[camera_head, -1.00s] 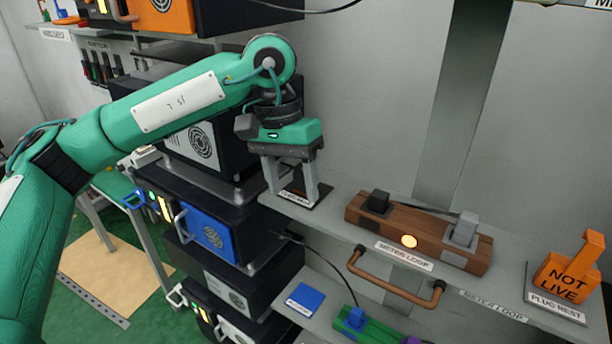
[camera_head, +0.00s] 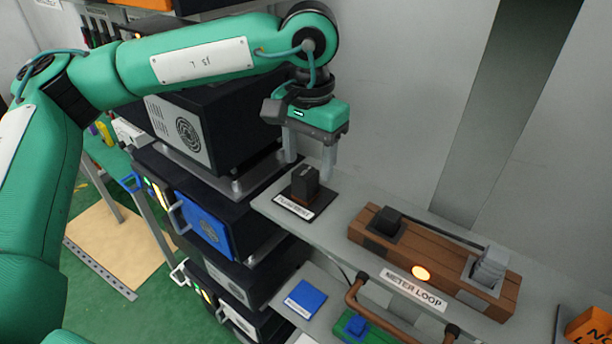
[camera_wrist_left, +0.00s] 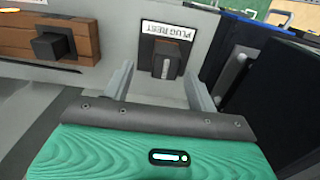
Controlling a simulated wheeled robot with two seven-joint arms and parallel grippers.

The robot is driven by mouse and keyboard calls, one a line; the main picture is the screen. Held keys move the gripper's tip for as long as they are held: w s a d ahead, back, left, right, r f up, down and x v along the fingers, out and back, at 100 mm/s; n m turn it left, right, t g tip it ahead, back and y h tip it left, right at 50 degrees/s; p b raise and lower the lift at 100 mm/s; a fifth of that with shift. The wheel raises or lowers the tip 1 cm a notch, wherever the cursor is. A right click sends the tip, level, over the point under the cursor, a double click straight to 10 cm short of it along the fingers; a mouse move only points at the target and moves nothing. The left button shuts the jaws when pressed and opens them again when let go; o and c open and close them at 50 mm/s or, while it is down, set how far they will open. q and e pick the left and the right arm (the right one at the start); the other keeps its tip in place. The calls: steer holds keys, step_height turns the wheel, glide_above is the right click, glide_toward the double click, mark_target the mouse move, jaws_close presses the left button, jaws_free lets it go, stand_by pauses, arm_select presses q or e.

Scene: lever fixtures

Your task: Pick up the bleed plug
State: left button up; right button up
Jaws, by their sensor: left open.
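A small black block (camera_head: 305,183), which I take for the bleed plug, stands upright on a dark plate (camera_head: 320,201) labelled as a plug rest, at the left end of the upper shelf. My left gripper (camera_head: 309,169) is open and empty, pointing down. Its fingers are above and behind the block, apart from it. In the left wrist view the block (camera_wrist_left: 167,64) lies beyond the fingertips, roughly between the two fingers (camera_wrist_left: 158,76) in the picture. My right gripper is not in view.
A brown meter loop block (camera_head: 443,263) with a black and a grey piece stands to the right on the shelf (camera_head: 340,222). A copper-coloured handle (camera_head: 380,306) is in front. An orange block (camera_head: 590,326) is far right. Dark equipment racks (camera_head: 215,125) stand close on the left.

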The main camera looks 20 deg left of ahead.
mark_target(305, 171)
arm_select(q)
steer(key=shift+a+f+p, duration=0.3)
steer(key=shift+f+p, duration=0.45)
steer(key=shift+p, duration=0.05)
steer(key=f, duration=0.1)
steer(key=f+p, duration=0.1)
steer(key=f, duration=0.1)
steer(key=shift+w+a, duration=0.1)
steer(key=shift+w, duration=0.1)
steer(key=shift+f, duration=0.3)
steer(key=shift+c, duration=0.9)
steer(key=c, duration=0.9)
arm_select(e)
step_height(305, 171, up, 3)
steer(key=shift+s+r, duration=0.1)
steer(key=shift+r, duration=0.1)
arm_select(q)
steer(key=shift+r, duration=0.1)
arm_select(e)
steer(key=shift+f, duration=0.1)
